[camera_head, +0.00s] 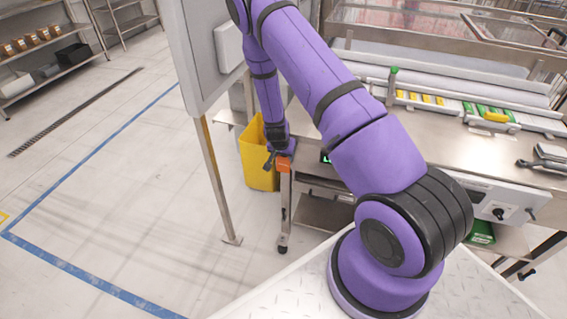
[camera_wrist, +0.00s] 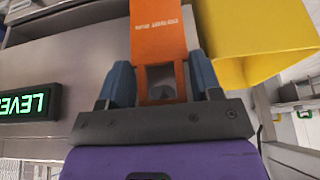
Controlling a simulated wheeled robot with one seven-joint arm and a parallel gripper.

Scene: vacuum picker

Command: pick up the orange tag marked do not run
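The orange tag (camera_wrist: 157,28) hangs at the front corner of the steel machine, with small upside-down lettering too blurred to read. It also shows in the head view (camera_head: 285,164). Its end nearer my gripper has a square opening. My gripper (camera_wrist: 163,75) has its two dark blue fingers spread, one on each side of that end. The fingers stand close to the tag's edges; I cannot tell whether they touch. In the head view my gripper (camera_head: 270,158) is at the tag, beside the machine's corner.
A yellow bin (camera_head: 258,160) stands just behind the tag; its wall is close on the right in the wrist view (camera_wrist: 265,40). A green lit display (camera_wrist: 30,103) is on the machine at left. A metal post (camera_head: 213,180) stands left of my arm. The floor at left is clear.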

